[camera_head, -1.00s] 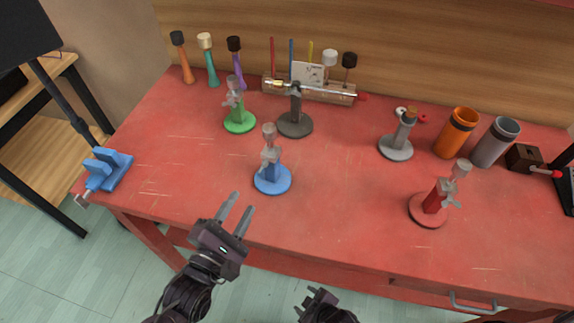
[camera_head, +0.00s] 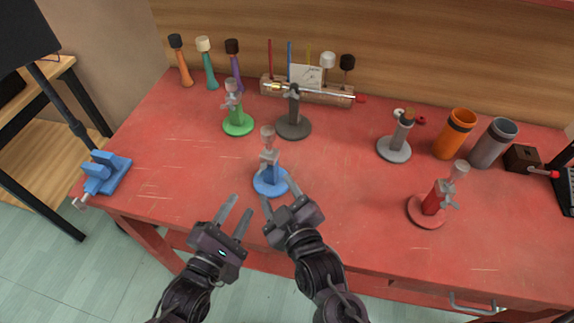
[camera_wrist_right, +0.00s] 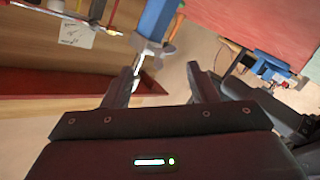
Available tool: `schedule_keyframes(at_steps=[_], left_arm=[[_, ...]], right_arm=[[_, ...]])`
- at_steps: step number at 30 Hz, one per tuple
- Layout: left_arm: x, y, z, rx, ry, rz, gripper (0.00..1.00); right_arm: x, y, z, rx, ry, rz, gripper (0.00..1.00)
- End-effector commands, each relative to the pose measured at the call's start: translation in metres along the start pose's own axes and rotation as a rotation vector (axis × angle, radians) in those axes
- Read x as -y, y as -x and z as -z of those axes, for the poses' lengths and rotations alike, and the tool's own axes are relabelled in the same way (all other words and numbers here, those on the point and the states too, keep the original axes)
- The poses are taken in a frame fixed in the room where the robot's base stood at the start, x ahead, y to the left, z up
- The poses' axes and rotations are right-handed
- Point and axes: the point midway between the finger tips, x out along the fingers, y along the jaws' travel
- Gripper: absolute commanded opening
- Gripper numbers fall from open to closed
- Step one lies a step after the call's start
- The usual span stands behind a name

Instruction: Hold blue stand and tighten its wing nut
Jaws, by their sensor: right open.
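The blue stand (camera_head: 271,182) stands upright near the table's front edge, left of centre. Its grey wing nut (camera_head: 268,158) sits on the post, below the grey-brown top. My left gripper (camera_head: 238,205) is open and empty, in front and to the left of the stand. My right gripper (camera_head: 281,192) is open just in front of the stand's base, its fingers toward the post. In the right wrist view the blue post (camera_wrist_right: 156,18) and a grey metal part lie beyond the gap between the open fingers (camera_wrist_right: 166,76); I cannot tell whether they touch.
Green (camera_head: 238,124), dark grey (camera_head: 293,127), light grey (camera_head: 394,149) and red (camera_head: 428,212) stands are spread over the red table (camera_head: 340,205). A blue vise (camera_head: 107,173) is at the left edge. Cups, shakers and a rack line the back.

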Motion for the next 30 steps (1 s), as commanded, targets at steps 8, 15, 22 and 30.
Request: schedule_keyframes(at_steps=[8, 15, 22, 30], left_arm=[[0.0, 0.0, 0.0, 0.0, 0.0, 0.0, 0.36], [0.0, 0.0, 0.0, 0.0, 0.0, 0.0, 0.36], [0.0, 0.0, 0.0, 0.0, 0.0, 0.0, 0.36], [0.0, 0.0, 0.0, 0.0, 0.0, 0.0, 0.36]], right_arm=[[-0.033, -0.025, 0.01, -0.14, -0.322, 0.05, 0.53], [-0.047, -0.032, 0.015, -0.195, -0.505, 0.111, 0.53], [-0.048, -0.051, 0.019, -0.202, -0.533, 0.12, 0.53], [-0.045, -0.091, 0.028, -0.201, -0.531, 0.12, 0.53]])
